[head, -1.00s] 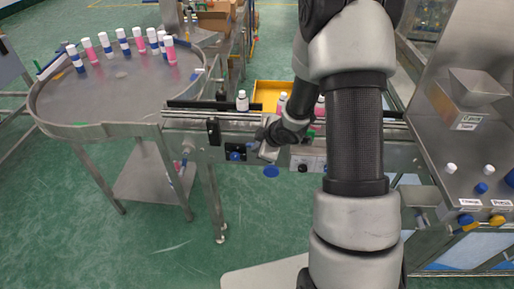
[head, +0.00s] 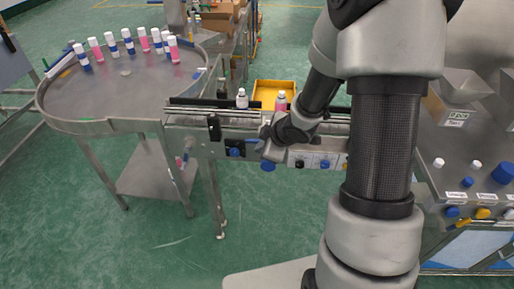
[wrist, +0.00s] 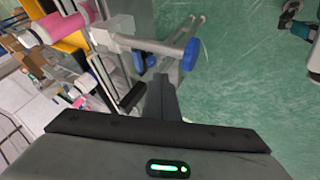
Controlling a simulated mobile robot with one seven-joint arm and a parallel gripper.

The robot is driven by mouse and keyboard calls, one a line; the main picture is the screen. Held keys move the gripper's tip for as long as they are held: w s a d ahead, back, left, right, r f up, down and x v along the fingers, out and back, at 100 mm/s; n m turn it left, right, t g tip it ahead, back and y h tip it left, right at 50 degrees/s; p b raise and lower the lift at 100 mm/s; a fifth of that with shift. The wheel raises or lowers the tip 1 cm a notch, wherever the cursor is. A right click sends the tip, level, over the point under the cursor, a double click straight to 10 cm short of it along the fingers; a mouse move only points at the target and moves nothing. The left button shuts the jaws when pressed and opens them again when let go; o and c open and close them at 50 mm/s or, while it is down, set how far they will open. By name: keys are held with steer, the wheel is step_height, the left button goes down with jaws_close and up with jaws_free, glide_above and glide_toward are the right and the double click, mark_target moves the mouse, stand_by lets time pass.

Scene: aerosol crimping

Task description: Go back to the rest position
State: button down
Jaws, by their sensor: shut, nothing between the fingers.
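My gripper (head: 264,141) is in front of the conveyor's front side in the head view, beside the conveyor's small control panel. In the wrist view its fingers (wrist: 163,88) are together, with nothing between them. A blue round knob (head: 268,167) shows just below the gripper in the head view. A blue disc on a metal rod (wrist: 191,54) is close to the fingertips in the wrist view. I cannot tell whether the fingers touch it. My arm hides part of the conveyor to the right.
The conveyor (head: 190,118) carries a white-capped bottle (head: 242,99) and a pink bottle (head: 281,101). A yellow tray (head: 265,92) is behind them. A round steel table (head: 110,95) with several bottles stands left. A machine panel (head: 470,150) with blue and white caps is right. Green floor is clear in front.

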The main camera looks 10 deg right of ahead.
steer(key=shift+p+v, duration=0.4)
steer(key=shift+v, duration=1.35)
